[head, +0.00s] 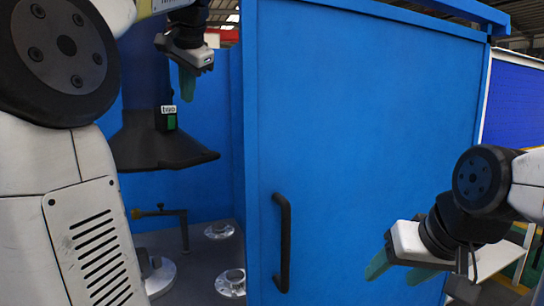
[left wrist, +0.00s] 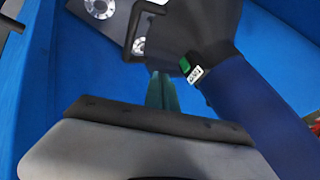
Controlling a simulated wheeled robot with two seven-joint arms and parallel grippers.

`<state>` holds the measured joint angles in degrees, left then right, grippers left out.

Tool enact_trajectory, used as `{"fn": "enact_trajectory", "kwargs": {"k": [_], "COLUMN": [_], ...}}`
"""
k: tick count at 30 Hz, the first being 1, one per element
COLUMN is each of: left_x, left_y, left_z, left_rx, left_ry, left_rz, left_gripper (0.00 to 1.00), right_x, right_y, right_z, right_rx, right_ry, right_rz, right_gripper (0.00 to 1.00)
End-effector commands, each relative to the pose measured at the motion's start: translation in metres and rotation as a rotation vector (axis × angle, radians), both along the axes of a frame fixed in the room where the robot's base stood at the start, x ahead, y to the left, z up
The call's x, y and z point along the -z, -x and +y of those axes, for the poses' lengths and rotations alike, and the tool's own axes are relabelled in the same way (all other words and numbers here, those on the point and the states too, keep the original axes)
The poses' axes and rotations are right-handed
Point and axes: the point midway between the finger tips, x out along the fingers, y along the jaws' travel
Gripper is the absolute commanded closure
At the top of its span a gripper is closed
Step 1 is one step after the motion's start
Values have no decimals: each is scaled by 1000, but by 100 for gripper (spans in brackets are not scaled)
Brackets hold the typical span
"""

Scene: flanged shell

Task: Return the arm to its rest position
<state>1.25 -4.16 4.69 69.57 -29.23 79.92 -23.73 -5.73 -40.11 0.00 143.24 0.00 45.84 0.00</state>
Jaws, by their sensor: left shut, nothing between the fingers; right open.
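My left gripper (head: 187,84) hangs at the upper left of the head view, in front of the blue booth's interior and beside the dark hood. Its green fingers are shut together with nothing between them. They also show shut in the left wrist view (left wrist: 162,92). My right gripper (head: 398,275) is at the lower right of the head view, in front of the blue door. Its green fingers are apart and empty. My left arm (head: 70,190) fills the left side of the head view.
A blue door (head: 370,120) with a black handle (head: 283,243) stands in the middle. A dark hood (head: 160,145) with a "two" label hangs left of it. Metal flanged parts (head: 231,282) sit on the grey floor of the booth, also seen in the left wrist view (left wrist: 100,8).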

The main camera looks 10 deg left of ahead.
Motion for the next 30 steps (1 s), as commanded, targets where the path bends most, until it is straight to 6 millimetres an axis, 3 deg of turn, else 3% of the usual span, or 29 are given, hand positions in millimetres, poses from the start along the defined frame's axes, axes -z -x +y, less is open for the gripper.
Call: {"fn": "enact_trajectory", "kwargs": {"k": [5, 11, 15, 21, 25, 30], "left_x": [37, 123, 190, 270, 297, 304], "left_y": [22, 73, 117, 171, 189, 193], "left_z": [-28, -81, -115, -150, -161, -164], "left_rx": [27, 36, 5, -64, -94, -102], "left_ry": [83, 283, 439, 617, 677, 691], "left_rz": [-4, -7, 0, 18, 24, 27], "left_gripper": [100, 100, 100, 100, 100, 100], "right_x": [0, 0, 0, 0, 0, 0], "right_y": [0, 0, 0, 0, 0, 0], "right_z": [0, 0, 0, 0, 0, 0], "right_rx": [0, 0, 0, 0, 0, 0], "right_ry": [0, 0, 0, 0, 0, 0], "right_rz": [0, 0, 0, 0, 0, 0], "right_gripper": [40, 40, 40, 40, 40, 40]}}
